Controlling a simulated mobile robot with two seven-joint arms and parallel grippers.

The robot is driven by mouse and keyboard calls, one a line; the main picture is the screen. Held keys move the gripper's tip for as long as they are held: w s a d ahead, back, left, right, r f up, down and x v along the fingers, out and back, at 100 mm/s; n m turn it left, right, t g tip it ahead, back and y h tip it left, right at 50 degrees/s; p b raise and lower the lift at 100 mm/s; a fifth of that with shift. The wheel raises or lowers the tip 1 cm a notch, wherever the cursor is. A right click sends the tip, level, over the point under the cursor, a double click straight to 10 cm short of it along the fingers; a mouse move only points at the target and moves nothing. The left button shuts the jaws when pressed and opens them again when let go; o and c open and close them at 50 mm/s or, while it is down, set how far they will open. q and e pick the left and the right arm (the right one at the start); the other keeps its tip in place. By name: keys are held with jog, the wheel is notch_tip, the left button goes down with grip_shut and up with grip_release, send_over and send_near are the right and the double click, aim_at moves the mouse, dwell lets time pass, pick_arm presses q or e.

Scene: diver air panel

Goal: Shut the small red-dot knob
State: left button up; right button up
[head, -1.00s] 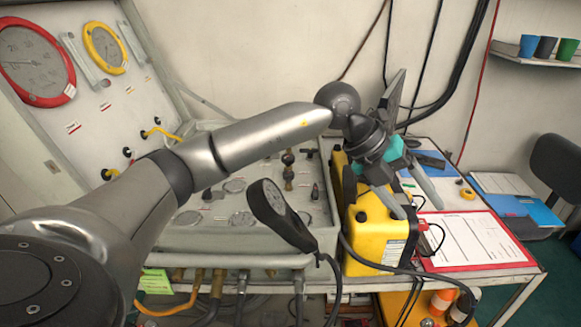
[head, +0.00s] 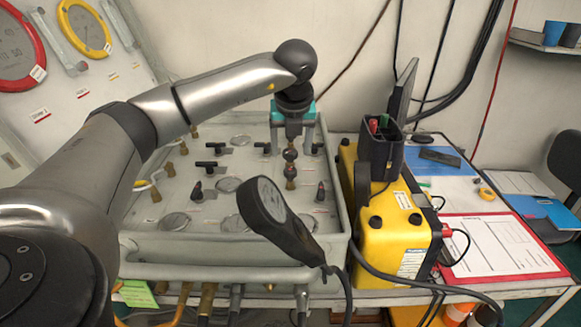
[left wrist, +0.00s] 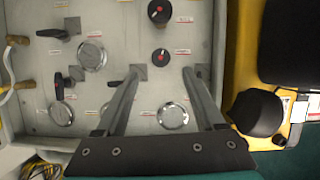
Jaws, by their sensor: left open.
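Several dark knobs with red dots show in the left wrist view. One small round red-dot knob (left wrist: 161,55) stands between and just beyond my left fingertips, apart from both. A slightly larger one (left wrist: 158,11) is above it at the top edge, and one with a longer handle (left wrist: 57,85) is at the left. I cannot tell surely which one the task means. My left gripper (head: 292,148) points down over the far right part of the panel (head: 215,243), open and empty. It also shows in the left wrist view (left wrist: 165,74). My right gripper is out of view.
A dark handheld gauge (head: 268,205) on a cable rises at the panel's front. A yellow case (head: 385,245) with a black bin (head: 380,150) stands right of the panel. Gauges and black toggle handles (head: 205,164) cover the panel. A red clipboard (head: 498,247) lies further right.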

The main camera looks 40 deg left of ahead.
aim_at(290, 170)
pick_arm(q)
jog(key=x, duration=0.7)
jog(key=shift+w+f, duration=0.15)
jog(key=shift+f, duration=0.2)
jog(key=shift+c, duration=0.3)
grip_shut()
